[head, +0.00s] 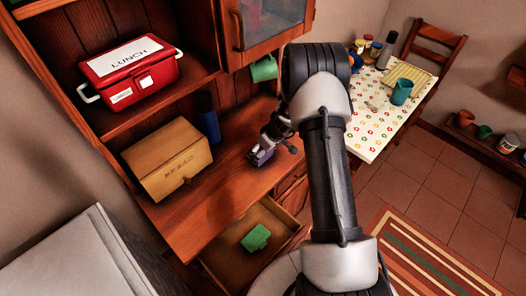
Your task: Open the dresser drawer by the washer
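The wooden dresser (226,178) fills the left and middle of the head view. Its drawer (218,262), beside the white washer-like appliance (75,262), is pulled out, and its inside shows. A green object (256,238) lies in this drawer. My gripper (262,157) is above the dresser's countertop, behind the open drawer and apart from its front. Its fingers are small and partly hidden by the arm, so I cannot tell whether they are open or shut. The drawer's handle is not visible.
A bread box (168,160) and a dark blue cylinder (208,118) stand on the countertop. A red lunch box (130,72) sits on the shelf above. A green mug (264,68) hangs below the glass cabinet. A table (366,135) and chair stand at right; the tiled floor there has free room.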

